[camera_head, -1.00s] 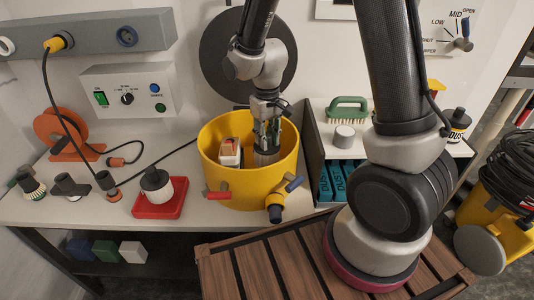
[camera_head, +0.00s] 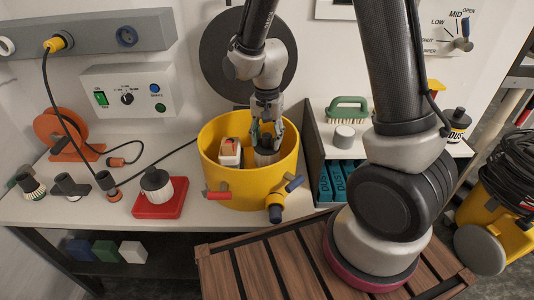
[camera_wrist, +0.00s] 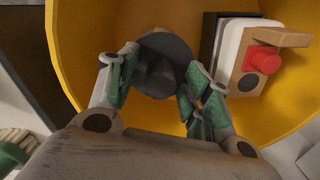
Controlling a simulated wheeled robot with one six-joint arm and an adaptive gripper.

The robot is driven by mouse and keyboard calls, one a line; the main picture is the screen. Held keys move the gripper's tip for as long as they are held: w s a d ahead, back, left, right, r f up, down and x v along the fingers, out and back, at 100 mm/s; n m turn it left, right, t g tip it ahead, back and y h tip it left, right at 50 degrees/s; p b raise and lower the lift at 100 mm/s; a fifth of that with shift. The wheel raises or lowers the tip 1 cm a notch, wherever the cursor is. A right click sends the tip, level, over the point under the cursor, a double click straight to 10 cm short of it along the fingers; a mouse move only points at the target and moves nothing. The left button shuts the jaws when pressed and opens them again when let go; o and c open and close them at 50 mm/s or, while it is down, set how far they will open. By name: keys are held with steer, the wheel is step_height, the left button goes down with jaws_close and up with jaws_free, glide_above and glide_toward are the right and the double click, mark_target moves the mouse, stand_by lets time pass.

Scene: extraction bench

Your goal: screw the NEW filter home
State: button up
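A grey pleated filter (camera_head: 266,157) stands upright inside the yellow drum (camera_head: 219,187), right of centre. In the wrist view its dark round cap (camera_wrist: 165,64) with a raised grip lies between my fingers. My gripper (camera_head: 267,137) points down into the drum over this filter. In the wrist view my gripper (camera_wrist: 160,72) has its green-padded fingers spread to either side of the cap's grip, with gaps showing. A second filter (camera_head: 157,187), white with a black cap, stands on a red tray (camera_head: 145,211) at the left. The frames do not settle which is new; the grey filter's seat is hidden.
A white box with a red knob (camera_wrist: 264,59) sits inside the drum beside the filter. A shelf with a green brush (camera_head: 347,106) stands close on the right.

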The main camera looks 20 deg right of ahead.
steer(key=n, duration=2.7)
steer(key=shift+n, duration=0.3)
